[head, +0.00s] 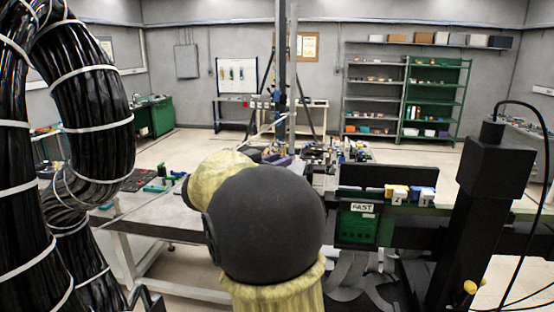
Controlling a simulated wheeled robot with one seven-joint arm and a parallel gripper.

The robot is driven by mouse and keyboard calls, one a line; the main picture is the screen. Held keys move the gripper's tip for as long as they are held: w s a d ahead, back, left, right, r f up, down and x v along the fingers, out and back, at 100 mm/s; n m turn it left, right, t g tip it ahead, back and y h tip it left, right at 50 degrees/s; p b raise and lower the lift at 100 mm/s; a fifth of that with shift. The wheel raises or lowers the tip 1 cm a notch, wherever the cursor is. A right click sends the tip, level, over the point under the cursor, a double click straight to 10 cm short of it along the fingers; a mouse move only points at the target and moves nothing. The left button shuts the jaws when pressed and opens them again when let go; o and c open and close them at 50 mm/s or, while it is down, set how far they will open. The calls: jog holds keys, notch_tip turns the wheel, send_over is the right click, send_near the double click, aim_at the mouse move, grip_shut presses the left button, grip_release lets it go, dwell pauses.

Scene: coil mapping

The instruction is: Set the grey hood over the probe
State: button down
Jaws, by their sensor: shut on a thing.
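I cannot make out the grey hood or the probe for certain. My own yellow arm, with its large dark grey rounded joint, fills the lower middle of the head view and covers part of the workbench (150,222). My gripper does not show; the arm hides the area behind it. Small objects crowd the far part of the bench around a tall metal post (291,80), too small and cluttered to tell apart.
A thick black cable bundle (98,110) rises at the left. A black post-like unit (490,190) with a cable stands at the right. A green bin (357,226) marked FAST hangs near small yellow blocks (396,193). Green shelves (434,100) stand at the back.

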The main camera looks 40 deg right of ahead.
jog(key=shift+f, duration=0.5)
jog(key=shift+a+f, duration=0.1)
jog(key=shift+a, duration=0.05)
dwell(0.5)
jog(key=c, duration=1.1)
grip_release()
jog(key=a+b, duration=0.2)
jog(key=a, duration=0.3)
jog(key=s+a+b, duration=0.1)
jog(key=a+b, duration=0.1)
jog(key=a, duration=0.4)
jog(key=s+a+b, duration=0.1)
jog(key=a+b, duration=0.1)
jog(key=a, duration=0.4)
jog(key=shift+a, duration=0.15)
